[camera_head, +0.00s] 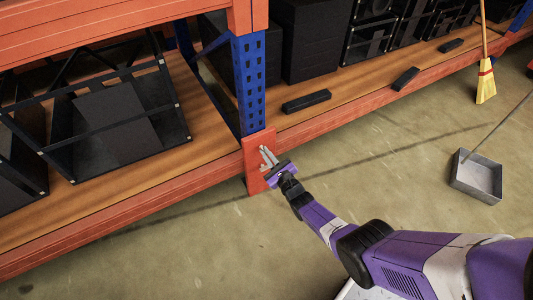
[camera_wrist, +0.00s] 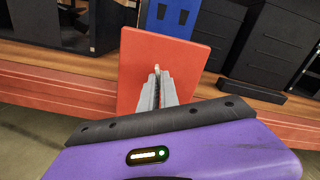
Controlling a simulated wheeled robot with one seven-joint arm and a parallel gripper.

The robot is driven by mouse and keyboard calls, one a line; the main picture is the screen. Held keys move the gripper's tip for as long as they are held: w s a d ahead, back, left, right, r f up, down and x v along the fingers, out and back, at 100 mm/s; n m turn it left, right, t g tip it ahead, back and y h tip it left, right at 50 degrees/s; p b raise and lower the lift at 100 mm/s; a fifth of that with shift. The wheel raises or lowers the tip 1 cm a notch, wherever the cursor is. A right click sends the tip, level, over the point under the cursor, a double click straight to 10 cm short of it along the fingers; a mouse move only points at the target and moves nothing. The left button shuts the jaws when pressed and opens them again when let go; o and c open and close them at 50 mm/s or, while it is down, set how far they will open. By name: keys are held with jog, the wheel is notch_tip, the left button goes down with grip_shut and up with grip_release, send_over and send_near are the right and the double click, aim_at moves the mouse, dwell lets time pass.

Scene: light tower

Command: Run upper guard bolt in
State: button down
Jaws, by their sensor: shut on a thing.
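The guard is a flat orange-red plate (camera_head: 258,150) fixed at the foot of the blue rack upright; it also fills the middle of the wrist view (camera_wrist: 180,50). My gripper (camera_head: 265,157) is at the plate's face, its two grey fingers pointing at it. In the wrist view the fingertips (camera_wrist: 157,78) are close together over the plate's lower middle. A small light piece, seemingly the bolt (camera_wrist: 157,69), shows between the tips; the fingers hide most of it. I cannot tell how deep it sits in the plate. No second bolt is clearly visible.
The blue perforated upright (camera_head: 249,85) rises behind the plate. Orange beams with wooden shelves (camera_head: 350,92) run to both sides, holding black cases and frames. A yellow broom (camera_head: 486,85) and a grey dustpan (camera_head: 476,178) stand at the right. The concrete floor in front is mostly clear.

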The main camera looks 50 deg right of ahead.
jog(key=shift+s+a+f+m, duration=0.1)
jog(key=shift+s+f+m, duration=0.1)
jog(key=shift+m, duration=0.7)
jog(key=c, duration=1.6)
grip_release()
jog(key=shift+w, duration=0.1)
jog(key=shift+r, duration=0.1)
jog(key=p+v, duration=0.4)
jog(key=v, duration=0.3)
jog(key=shift+s, duration=0.4)
